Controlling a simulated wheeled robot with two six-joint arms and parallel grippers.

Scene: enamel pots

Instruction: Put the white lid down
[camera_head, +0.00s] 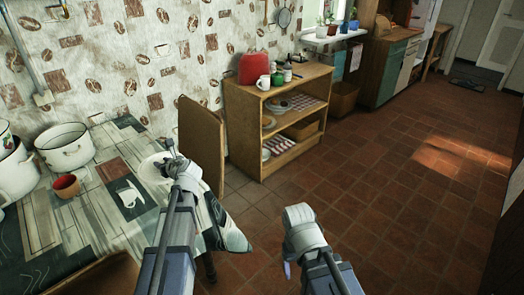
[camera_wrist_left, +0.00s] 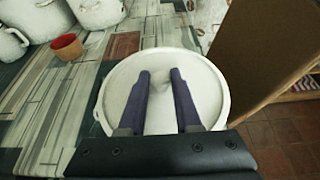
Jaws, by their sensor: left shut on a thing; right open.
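The white lid (camera_head: 150,171) is round, with a pale rim, and is at the right part of the table (camera_head: 113,233). My left gripper (camera_head: 169,163) is over the lid. In the left wrist view the lid (camera_wrist_left: 207,94) fills the middle, and the dark fingers of my left gripper (camera_wrist_left: 160,73) are closed on its knob, which they partly hide. I cannot tell whether the lid touches the tabletop or hangs just above it. My right gripper (camera_head: 288,268) is empty, low over the floor right of the table; its fingers are mostly hidden.
An open white pot (camera_head: 65,155) and another white pot (camera_head: 17,178) stand at the table's left, with a red cup (camera_head: 66,186) near them. A brown chair back (camera_head: 201,140) rises close behind the lid. A wooden shelf (camera_head: 278,120) stands beyond. Bare tabletop lies left of the lid.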

